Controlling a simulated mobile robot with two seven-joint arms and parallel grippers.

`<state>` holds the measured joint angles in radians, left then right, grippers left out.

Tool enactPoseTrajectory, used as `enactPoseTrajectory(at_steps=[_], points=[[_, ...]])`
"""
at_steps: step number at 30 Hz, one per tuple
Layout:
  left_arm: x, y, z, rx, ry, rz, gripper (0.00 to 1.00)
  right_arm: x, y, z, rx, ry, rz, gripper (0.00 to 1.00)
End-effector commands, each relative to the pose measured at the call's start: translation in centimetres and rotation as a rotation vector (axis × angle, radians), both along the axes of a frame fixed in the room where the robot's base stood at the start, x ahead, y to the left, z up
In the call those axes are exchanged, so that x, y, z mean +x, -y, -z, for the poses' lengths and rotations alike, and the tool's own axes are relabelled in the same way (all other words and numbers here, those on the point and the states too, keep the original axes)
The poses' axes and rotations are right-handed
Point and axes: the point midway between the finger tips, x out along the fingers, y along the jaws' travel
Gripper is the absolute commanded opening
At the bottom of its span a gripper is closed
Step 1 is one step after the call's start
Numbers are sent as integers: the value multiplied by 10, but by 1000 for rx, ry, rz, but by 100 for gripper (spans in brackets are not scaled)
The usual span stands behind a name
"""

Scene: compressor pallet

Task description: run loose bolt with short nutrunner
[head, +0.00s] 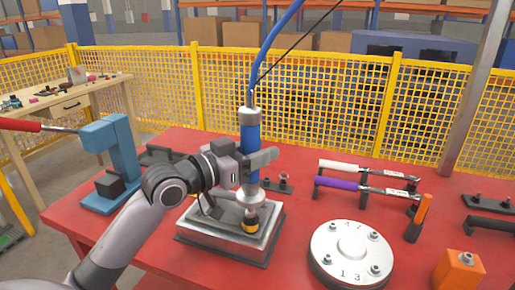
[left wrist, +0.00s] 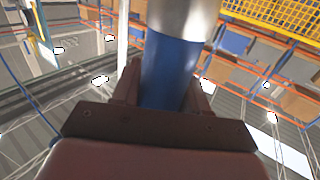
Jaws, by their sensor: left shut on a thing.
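My left gripper (head: 262,160) is shut on the blue body of an upright nutrunner (head: 249,130). A blue hose rises from its top. In the left wrist view the blue body (left wrist: 168,75) stands between the fingers of my left gripper (left wrist: 162,95). A round grey flange (head: 335,268) marked with numbers lies to the right, with several bolts (head: 373,236) around its top. My right gripper is not in view.
Torque wrenches with white (head: 340,167) and purple (head: 335,184) handles lie on a rack at the right. An orange block (head: 458,270) and an orange-handled tool (head: 422,210) stand nearby. A blue stand (head: 122,150) is at the left of the red table (head: 185,139). Yellow fencing (head: 330,90) runs behind.

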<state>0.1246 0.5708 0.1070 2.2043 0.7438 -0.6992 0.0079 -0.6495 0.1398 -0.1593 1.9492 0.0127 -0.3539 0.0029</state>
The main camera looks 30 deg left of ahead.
Motion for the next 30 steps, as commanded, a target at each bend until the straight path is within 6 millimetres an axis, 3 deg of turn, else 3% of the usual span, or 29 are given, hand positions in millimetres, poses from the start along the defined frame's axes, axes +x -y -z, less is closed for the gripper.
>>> enactPoseTrajectory(at_steps=[3,18,30], points=[[0,-1,-15,-1,10,-2,0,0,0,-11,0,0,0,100],[-1,-1,-48,1,20,-3,0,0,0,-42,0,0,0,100],[-1,-1,-51,-1,21,-3,0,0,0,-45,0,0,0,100]])
